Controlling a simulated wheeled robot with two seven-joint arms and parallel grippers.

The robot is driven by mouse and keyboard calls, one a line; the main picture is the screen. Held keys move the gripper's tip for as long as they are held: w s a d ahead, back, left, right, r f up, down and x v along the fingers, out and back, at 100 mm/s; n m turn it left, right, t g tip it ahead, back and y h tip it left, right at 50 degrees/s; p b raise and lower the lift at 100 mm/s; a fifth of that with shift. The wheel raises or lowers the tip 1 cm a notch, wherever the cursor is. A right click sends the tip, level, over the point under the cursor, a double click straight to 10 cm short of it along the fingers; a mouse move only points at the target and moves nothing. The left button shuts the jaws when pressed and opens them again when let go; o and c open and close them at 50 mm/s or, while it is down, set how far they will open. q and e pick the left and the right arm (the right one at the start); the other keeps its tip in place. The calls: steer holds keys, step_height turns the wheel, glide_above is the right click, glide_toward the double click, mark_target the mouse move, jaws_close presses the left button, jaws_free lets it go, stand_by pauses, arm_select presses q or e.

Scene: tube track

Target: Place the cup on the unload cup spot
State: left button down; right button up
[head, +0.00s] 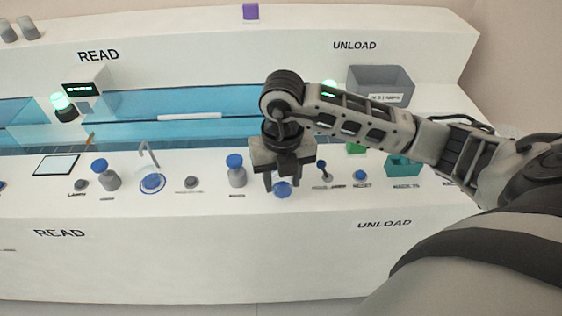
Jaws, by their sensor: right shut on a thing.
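My right gripper (283,183) points down over the front white counter, left of the front UNLOAD label. It is shut on a small blue round thing, seemingly the cup (283,189), which shows between and just below the fingertips. Most of its shape is hidden, and I cannot tell whether it touches the counter. The unload cup spot cannot be made out apart from this blue thing. My left gripper is not in view.
A grey blue-capped container (237,177) stands close left of the gripper. A small lever (323,172), a blue button (360,176) and a teal bin (403,166) are to the right. A blue channel (190,118) runs behind, with a grey bin (381,84) beyond.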

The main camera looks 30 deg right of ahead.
steer(key=shift+w+d, duration=0.35)
steer(key=shift+w, duration=0.35)
steer(key=shift+w+d, duration=0.35)
steer(key=shift+w, duration=0.2)
steer(key=shift+w+d, duration=0.35)
steer(key=shift+w, duration=0.2)
steer(key=shift+w+d+f+p, duration=0.1)
steer(key=shift+f+p, duration=0.05)
steer(key=shift+f, duration=0.2)
steer(key=shift+w+d+f+p, duration=0.1)
steer(key=shift+f+p, duration=0.05)
steer(key=shift+f, duration=0.3)
steer(key=shift+f, duration=0.1)
steer(key=o, duration=0.5)
steer(key=shift+f, duration=0.1)
steer(key=o, duration=0.5)
steer(key=shift+c, duration=0.2)
